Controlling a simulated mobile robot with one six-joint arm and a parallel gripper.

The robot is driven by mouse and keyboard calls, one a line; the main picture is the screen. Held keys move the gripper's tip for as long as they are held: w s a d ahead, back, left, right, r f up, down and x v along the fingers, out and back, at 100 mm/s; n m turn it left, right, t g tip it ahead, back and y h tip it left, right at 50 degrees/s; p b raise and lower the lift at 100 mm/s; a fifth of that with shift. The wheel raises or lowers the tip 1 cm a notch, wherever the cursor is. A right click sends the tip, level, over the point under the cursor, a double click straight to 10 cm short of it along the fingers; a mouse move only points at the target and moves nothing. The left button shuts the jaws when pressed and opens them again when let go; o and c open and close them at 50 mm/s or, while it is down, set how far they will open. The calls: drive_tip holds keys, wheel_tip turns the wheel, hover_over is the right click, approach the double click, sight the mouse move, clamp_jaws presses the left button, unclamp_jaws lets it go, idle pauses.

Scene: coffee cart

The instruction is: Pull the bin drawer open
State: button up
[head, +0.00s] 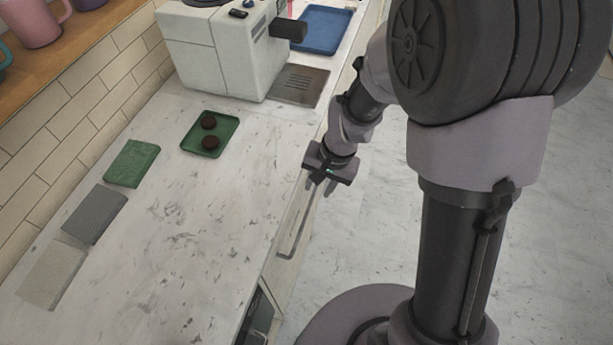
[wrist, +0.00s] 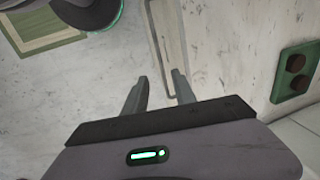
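What looks like the bin drawer front (head: 298,205) is on the counter's side face, with a long pale upright rectangle (head: 290,238) on it that may be its handle. That rectangle also shows in the wrist view (wrist: 168,40), just beyond my fingertips. The drawer looks shut, though its edges are hard to make out. My gripper (head: 322,182) is beside the counter edge, above the rectangle in the head view. Its two fingers (wrist: 160,78) are apart with nothing between them. I cannot tell whether a fingertip touches the front.
A green tray (head: 188,146) with two dark pucks lies on the counter (head: 190,230). A white coffee machine (head: 215,60) and a blue tray (head: 318,30) stand farther back. Several flat cloths lie at left. A dark opening (head: 259,318) is lower in the counter front. Floor (head: 365,235) at right is clear.

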sight(306, 216)
drive_tip(key=a+f+b, duration=0.1)
drive_tip(key=f+b, duration=0.1)
drive_tip(key=f, duration=0.3)
drive_tip(key=a+f+b, duration=0.1)
drive_tip(key=f+b, duration=0.1)
drive_tip(key=f, duration=0.3)
drive_tip(key=a+f+b, duration=0.1)
drive_tip(key=f+b, duration=0.2)
drive_tip(key=f, duration=0.3)
drive_tip(key=shift+w, duration=0.2)
drive_tip(key=shift+c, duration=0.2)
clamp_jaws()
